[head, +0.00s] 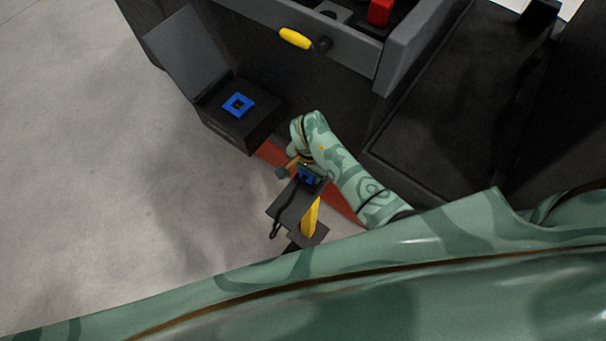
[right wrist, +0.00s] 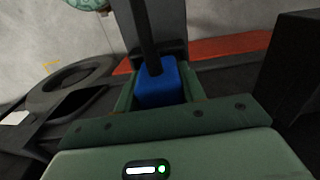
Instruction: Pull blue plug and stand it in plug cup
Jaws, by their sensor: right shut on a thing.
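The blue plug (right wrist: 160,84) is between the fingers of my right gripper (right wrist: 160,92) in the right wrist view. A black cable or rod runs up from its top. In the head view the plug (head: 309,176) is a small blue patch at my right gripper (head: 300,170), just over a dark stand (head: 289,204). I cannot tell whether the plug is still seated in the stand. A blue square piece with a dark centre (head: 238,104), possibly the plug cup, sits on a dark open box to the left. My left gripper is not in view.
A yellow post (head: 311,214) stands beside the dark stand. A red strip (head: 342,201) lies below my right forearm. A dark cabinet with an open drawer (head: 330,42) and yellow handle (head: 295,38) is at the top. Grey floor at the left is clear.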

